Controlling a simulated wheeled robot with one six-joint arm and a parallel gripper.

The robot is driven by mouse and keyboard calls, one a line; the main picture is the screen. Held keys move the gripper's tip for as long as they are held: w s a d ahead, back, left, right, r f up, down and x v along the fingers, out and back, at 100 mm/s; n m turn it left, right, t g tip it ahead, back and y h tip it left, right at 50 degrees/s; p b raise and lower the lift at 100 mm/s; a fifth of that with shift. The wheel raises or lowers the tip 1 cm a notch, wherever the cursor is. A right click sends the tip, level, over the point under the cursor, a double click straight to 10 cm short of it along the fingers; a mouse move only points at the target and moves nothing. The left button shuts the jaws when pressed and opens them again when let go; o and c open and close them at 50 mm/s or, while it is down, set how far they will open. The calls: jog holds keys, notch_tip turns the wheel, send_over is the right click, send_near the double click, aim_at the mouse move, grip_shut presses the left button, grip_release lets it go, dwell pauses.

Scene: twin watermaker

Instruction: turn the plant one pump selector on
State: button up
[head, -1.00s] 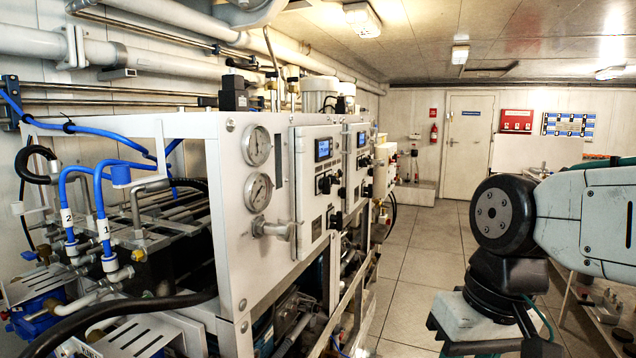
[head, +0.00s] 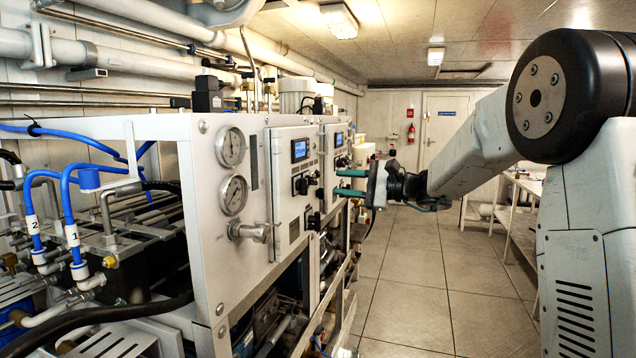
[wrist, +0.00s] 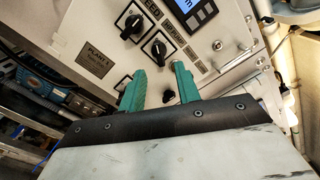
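In the head view the near white control panel (head: 284,215) has a lit blue display (head: 300,149) and black selectors (head: 301,185) below it. My gripper (head: 337,182) is level with them, to their right in the picture, its two green fingers pointing left, apart and empty. In the wrist view two black rotary selectors, one upper left (wrist: 132,25) and one lower right (wrist: 158,48), sit on white label plates. The open fingers (wrist: 155,76) are short of the lower-right selector, with no contact visible. A nameplate (wrist: 97,60) starts with "PLANT"; its number is too small to read.
Two round gauges (head: 231,147) and a protruding metal fitting (head: 249,231) are on the near cabinet's end. A second panel (head: 335,160) with its own display stands farther along. The tiled floor (head: 415,270) to the right is clear. A bench (head: 520,220) stands at the right.

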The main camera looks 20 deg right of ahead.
aim_at(315, 181)
jog(key=x, duration=0.7)
jog(key=shift+a, duration=0.15)
jog(key=c, duration=0.7)
jog(key=shift+a, duration=0.1)
